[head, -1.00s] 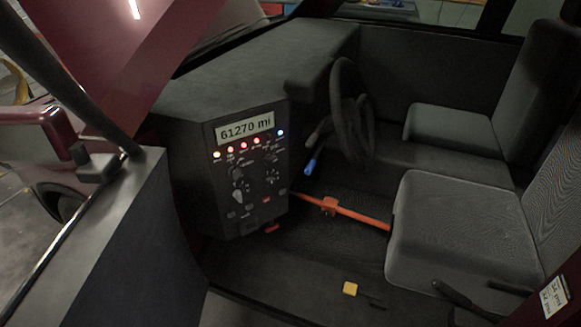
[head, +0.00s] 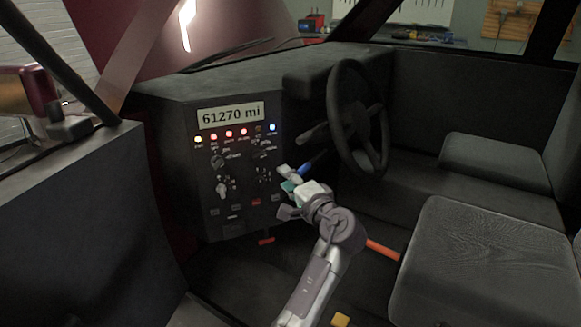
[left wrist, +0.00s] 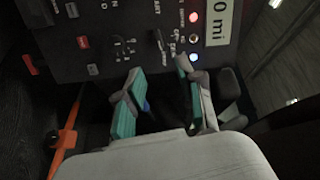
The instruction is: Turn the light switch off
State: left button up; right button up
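The dark dashboard panel (head: 208,232) carries several small knobs and switches. They include a pale knob (head: 222,187) at lower left and a dark knob (head: 263,155) at upper right. I cannot read which is the light switch. My left gripper (head: 286,192) is open and empty at the panel's right edge. In the left wrist view, its two teal-padded fingers (left wrist: 163,100) are spread apart below a dark lever-like knob (left wrist: 159,42) and a round dial (left wrist: 123,47), touching neither as far as I can tell. My right gripper is not in view.
A row of indicator lights (head: 228,134) glows yellow, red and blue under the mileage display (head: 231,115). A steering wheel (head: 357,118) and a blue-tipped lever (head: 308,168) stand right of the panel. An orange bar (head: 383,250) and a grey seat (head: 485,260) lie farther right.

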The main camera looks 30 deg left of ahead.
aim_at(262, 157)
pick_arm(q)
jog(key=x, duration=1.3)
jog(key=shift+w+a+f, duration=0.1)
jog(key=shift+a, duration=0.3)
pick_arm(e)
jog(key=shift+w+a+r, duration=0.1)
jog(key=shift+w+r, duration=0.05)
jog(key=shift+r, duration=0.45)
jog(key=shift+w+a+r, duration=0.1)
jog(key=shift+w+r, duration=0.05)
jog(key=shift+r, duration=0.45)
pick_arm(q)
jog(key=shift+c, duration=0.3)
jog(key=shift+b, duration=0.3)
grip_shut()
